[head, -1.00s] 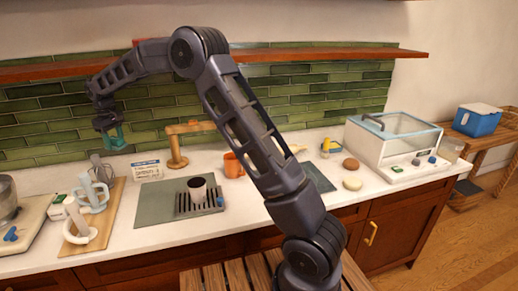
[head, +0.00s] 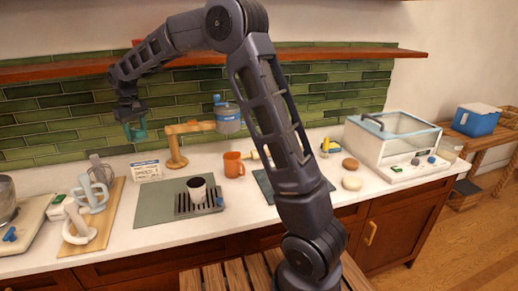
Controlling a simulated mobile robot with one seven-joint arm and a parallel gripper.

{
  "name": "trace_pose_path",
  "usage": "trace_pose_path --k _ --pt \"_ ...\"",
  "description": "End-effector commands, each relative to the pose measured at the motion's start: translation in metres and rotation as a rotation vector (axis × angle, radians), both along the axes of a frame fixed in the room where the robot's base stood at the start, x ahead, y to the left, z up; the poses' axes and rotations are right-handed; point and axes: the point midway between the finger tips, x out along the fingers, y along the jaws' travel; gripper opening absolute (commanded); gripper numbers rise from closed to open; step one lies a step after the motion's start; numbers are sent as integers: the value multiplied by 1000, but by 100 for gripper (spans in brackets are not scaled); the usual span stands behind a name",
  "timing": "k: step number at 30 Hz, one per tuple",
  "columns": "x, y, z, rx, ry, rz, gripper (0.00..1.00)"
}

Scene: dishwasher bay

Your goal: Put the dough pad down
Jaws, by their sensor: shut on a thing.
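My gripper (head: 135,131) is high over the back of the counter at the left, in front of the green tiles. It is shut on a small teal thing (head: 137,133), seen small and partly covered by the dark wrist. I cannot tell from its shape whether this is the dough pad. It is held in the air, clear of the counter. Two round tan pieces (head: 350,163) lie on the counter at the right, far from my gripper. A grey-green mat (head: 153,212) lies on the counter, lower and to the right of my gripper.
A wooden stand (head: 174,145), a white sign (head: 147,170) and a whisk are near below my gripper. A cup stands on a black grate (head: 184,207); an orange mug (head: 233,163) is beside it. A red-brown shelf (head: 60,70) runs above. The mat's left part is bare.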

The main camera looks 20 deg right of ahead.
Motion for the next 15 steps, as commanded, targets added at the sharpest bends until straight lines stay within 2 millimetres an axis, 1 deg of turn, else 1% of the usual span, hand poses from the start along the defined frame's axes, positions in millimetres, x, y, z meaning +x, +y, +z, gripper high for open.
trace_pose_path --k 1,3,8,9,15 --pt "2 -19 2 -1 -1 -7 27" --pt "4 -45 2 -1 -1 -8 27" --pt "3 -102 3 -1 0 -8 27" --pt "3 -116 4 -1 -1 -9 27" --pt "-7 -184 5 0 -1 -10 27"
